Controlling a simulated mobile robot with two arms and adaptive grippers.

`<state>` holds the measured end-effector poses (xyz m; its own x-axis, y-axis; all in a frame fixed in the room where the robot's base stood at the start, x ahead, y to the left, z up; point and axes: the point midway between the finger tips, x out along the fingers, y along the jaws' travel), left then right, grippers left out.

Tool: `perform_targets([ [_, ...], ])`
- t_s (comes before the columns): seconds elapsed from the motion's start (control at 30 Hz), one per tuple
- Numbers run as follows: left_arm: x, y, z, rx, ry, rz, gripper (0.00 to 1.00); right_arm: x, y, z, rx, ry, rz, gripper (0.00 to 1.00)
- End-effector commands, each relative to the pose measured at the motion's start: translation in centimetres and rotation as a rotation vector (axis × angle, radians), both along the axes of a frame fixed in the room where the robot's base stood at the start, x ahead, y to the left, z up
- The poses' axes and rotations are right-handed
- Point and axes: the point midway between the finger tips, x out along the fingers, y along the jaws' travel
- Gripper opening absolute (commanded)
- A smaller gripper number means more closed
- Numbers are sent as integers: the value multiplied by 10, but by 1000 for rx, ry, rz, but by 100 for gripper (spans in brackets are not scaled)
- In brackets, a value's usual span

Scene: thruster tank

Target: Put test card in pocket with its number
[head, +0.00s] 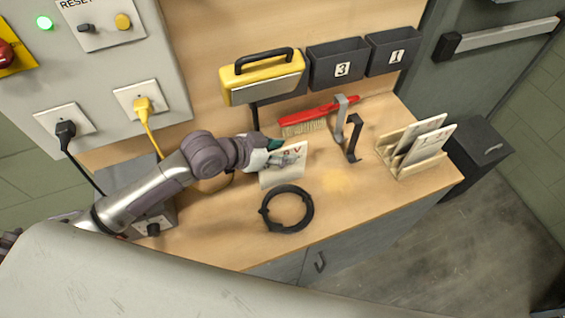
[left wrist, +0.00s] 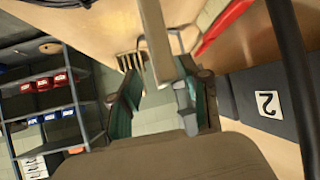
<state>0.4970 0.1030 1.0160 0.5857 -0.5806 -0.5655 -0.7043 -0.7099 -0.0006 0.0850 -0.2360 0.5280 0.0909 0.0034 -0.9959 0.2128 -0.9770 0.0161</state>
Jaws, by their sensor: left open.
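The white test card (head: 280,178) with a dark drawing and a red V is at the middle of the bench in the head view; its number cannot be read. My left gripper (head: 275,158) is open at the card's upper part, partly covering it. In the left wrist view a pale strip, perhaps the card's edge (left wrist: 156,40), runs between the open fingers (left wrist: 155,100). Wall pocket 3 (head: 325,72) and pocket 1 (head: 390,60) are dark bins at the back. A pocket marked 2 (left wrist: 278,125) shows in the left wrist view. My right gripper is not in view.
A wooden rack (head: 405,170) holds two cards at right. A black coil (head: 268,215) lies in front.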

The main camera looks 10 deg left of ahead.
Motion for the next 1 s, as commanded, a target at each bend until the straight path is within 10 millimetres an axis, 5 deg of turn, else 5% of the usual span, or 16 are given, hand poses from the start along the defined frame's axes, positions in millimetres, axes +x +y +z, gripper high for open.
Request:
perform_targets([
  [0.27,3,-3,-4,0,0,0,46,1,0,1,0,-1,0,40],
  [0.57,3,-3,-3,0,0,-1,0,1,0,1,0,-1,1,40],
  [1.0,3,-3,-2,-1,-1,0,0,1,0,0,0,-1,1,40],
])
